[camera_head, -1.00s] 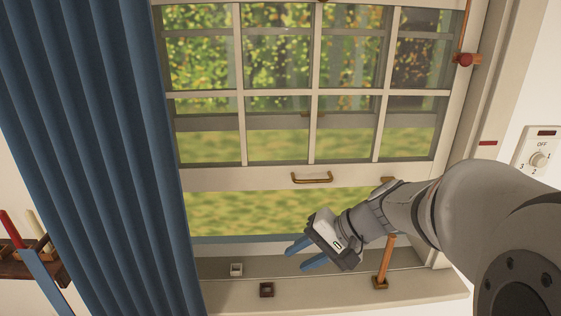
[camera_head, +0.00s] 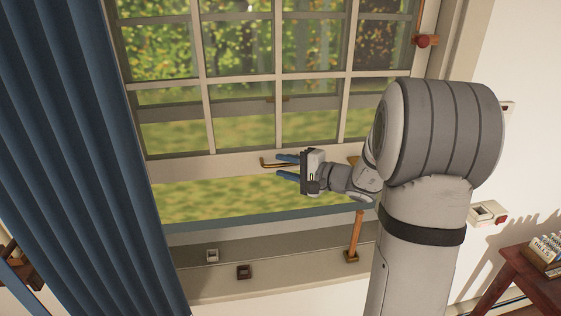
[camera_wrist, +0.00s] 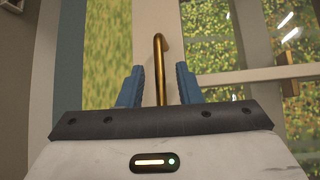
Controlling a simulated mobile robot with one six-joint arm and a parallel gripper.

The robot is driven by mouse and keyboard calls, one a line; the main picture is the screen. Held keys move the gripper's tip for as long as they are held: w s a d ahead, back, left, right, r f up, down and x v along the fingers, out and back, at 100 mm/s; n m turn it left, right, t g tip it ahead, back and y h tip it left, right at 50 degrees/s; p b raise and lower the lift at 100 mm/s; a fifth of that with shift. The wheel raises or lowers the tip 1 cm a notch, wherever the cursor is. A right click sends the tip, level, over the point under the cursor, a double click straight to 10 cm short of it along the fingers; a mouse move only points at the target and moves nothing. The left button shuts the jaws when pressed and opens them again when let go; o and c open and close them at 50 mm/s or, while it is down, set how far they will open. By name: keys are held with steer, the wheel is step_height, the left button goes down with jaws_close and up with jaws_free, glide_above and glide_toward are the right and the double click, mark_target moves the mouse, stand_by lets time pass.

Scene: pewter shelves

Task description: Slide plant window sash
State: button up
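The window sash (camera_head: 225,163) is a cream frame with several panes, raised above the sill with an open gap under it. Its brass handle (camera_head: 268,164) is on the bottom rail, and it also shows in the wrist view (camera_wrist: 159,70). My gripper (camera_head: 286,166) is at the right part of the handle, its blue fingers open, one above and one below the bar. In the wrist view the handle stands between the two fingers (camera_wrist: 160,88) with space on both sides. The right end of the handle is hidden by my gripper.
A wooden prop stick (camera_head: 355,235) stands on the sill (camera_head: 300,262) at the right. A blue curtain (camera_head: 75,150) hangs at the left. A red-knobbed latch (camera_head: 424,41) is on the right jamb.

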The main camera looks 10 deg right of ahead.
steer(key=shift+x, duration=0.85)
steer(key=shift+c, duration=0.5)
jaws_close()
